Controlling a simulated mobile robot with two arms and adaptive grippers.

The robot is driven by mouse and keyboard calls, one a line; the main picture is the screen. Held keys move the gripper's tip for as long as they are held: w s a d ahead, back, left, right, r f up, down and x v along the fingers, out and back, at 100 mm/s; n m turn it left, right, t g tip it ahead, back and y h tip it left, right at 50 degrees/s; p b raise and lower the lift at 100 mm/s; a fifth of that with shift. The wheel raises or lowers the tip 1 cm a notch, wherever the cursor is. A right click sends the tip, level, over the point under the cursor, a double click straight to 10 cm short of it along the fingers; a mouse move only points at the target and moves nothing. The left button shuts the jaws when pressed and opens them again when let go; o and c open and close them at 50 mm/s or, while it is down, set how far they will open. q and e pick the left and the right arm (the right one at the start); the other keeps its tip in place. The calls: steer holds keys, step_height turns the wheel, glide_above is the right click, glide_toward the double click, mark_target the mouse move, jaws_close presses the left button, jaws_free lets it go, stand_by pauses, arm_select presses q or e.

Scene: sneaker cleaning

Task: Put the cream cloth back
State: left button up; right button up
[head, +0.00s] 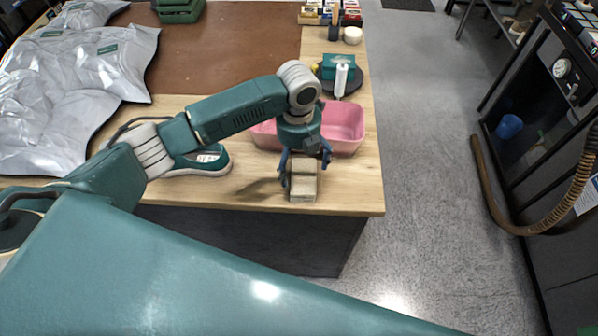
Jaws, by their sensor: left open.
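A small folded cream stack (303,188), which looks like the cream cloth, lies on the wooden worktop near its front edge, in front of the pink tub. My left gripper (304,172) points down over it. Its blue fingers are open, one on each side of the stack. I cannot tell whether the fingers touch it. The gripper's body and wrist hide part of the tub behind. My right gripper is not in view.
The pink tub (345,125) stands right behind the gripper. A dark round stand (352,84) with a teal box (338,66) and a white bottle (341,80) is behind it. A teal, white-soled item (205,160) sits left. Silvery bags (75,75) cover the far left.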

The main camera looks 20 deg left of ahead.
mark_target(299, 173)
arm_select(q)
step_height(299, 173, up, 8)
steer(key=b, duration=0.1)
steer(key=shift+f, duration=0.25)
